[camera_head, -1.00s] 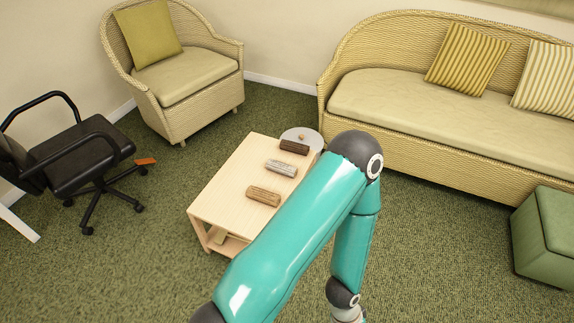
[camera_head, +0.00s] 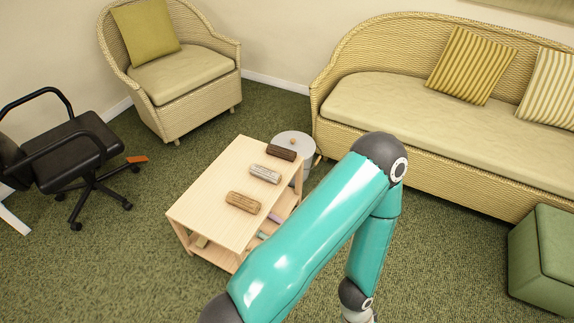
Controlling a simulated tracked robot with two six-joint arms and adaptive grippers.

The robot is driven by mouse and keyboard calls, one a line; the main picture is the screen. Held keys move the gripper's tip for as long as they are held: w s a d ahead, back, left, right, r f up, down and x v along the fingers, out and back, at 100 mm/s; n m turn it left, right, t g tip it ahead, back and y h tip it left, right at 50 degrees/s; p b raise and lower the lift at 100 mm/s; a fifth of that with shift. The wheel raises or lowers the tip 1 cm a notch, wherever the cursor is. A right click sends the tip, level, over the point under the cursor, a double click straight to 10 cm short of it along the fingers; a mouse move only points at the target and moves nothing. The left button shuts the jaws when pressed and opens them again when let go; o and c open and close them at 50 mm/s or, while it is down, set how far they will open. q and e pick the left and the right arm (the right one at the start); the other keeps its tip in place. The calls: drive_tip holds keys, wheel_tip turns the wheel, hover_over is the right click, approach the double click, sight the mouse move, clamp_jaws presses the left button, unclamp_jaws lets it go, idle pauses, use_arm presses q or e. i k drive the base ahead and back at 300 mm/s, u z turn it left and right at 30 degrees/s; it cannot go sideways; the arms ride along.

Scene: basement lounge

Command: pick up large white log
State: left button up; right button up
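Three logs lie in a row on a light wooden table (camera_head: 207,205). The whitish-grey log (camera_head: 265,174) is in the middle. A dark brown log (camera_head: 281,152) lies behind it and a tan-brown log (camera_head: 243,202) in front of it. All three logs look similar in length. My other gripper is not in view.
A round grey side table or bin (camera_head: 297,141) stands behind the table. A wicker sofa (camera_head: 420,125) is at the back right, a green ottoman (camera_head: 545,255) at right. A wicker armchair (camera_head: 180,75) and black office chair (camera_head: 70,160) stand left. Carpet is clear in front.

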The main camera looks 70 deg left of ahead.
sight(274, 178)
drive_tip(key=z, duration=0.05)
drive_tip(key=i, duration=0.85)
drive_tip(key=u, duration=4.15)
drive_tip(key=k, duration=0.15)
drive_tip(key=z, duration=2.95)
drive_tip(key=i, duration=0.3)
drive_tip(key=u, duration=2.35)
drive_tip(key=k, duration=0.6)
drive_tip(key=u, duration=0.45)
drive_tip(key=i, duration=1.6)
drive_tip(key=z, duration=0.4)
